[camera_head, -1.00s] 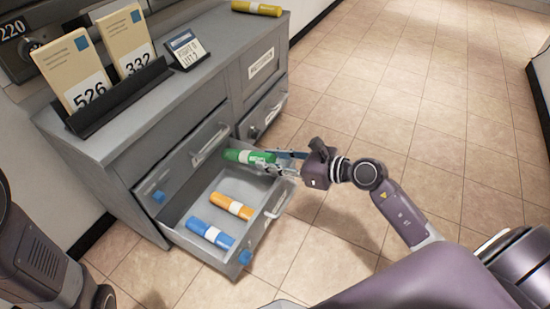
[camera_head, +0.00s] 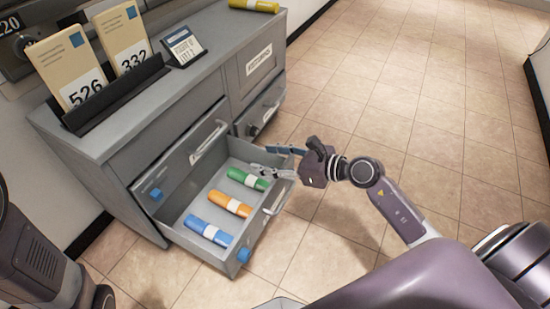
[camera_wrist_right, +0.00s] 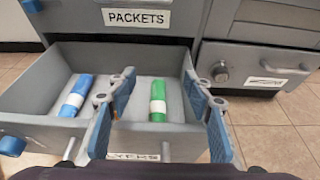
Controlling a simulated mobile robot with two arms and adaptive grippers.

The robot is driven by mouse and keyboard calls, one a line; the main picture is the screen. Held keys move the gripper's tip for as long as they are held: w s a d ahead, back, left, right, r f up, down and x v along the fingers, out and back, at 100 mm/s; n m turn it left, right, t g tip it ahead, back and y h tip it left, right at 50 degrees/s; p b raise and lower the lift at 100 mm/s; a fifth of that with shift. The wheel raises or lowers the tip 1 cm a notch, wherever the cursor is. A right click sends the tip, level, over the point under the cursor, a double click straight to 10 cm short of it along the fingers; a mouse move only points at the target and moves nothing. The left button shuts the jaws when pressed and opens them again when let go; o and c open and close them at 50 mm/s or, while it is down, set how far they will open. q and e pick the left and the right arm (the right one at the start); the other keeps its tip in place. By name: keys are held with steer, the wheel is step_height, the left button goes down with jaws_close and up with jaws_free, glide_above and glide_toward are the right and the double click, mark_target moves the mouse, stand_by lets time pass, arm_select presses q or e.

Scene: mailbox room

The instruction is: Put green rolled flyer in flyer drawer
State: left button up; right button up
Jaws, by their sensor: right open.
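The green rolled flyer (camera_head: 248,178) with a white band lies on the floor of the open flyer drawer (camera_head: 169,212), at its right end. It also shows in the right wrist view (camera_wrist_right: 158,101), between the spread fingers. My right gripper (camera_head: 268,159) is open and empty, above the right side of the drawer beside the green flyer. It also shows open in the right wrist view (camera_wrist_right: 157,76). The drawer's front label (camera_wrist_right: 133,157) is partly hidden by the fingers. My left gripper is out of view.
An orange rolled flyer (camera_head: 230,204) and a blue rolled flyer (camera_head: 208,231) lie in the same drawer. A yellow roll (camera_head: 254,5) and a black holder (camera_head: 112,98) with envelopes are on the cabinet top. The tiled floor at right is open.

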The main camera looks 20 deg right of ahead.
steer(key=v, duration=1.2)
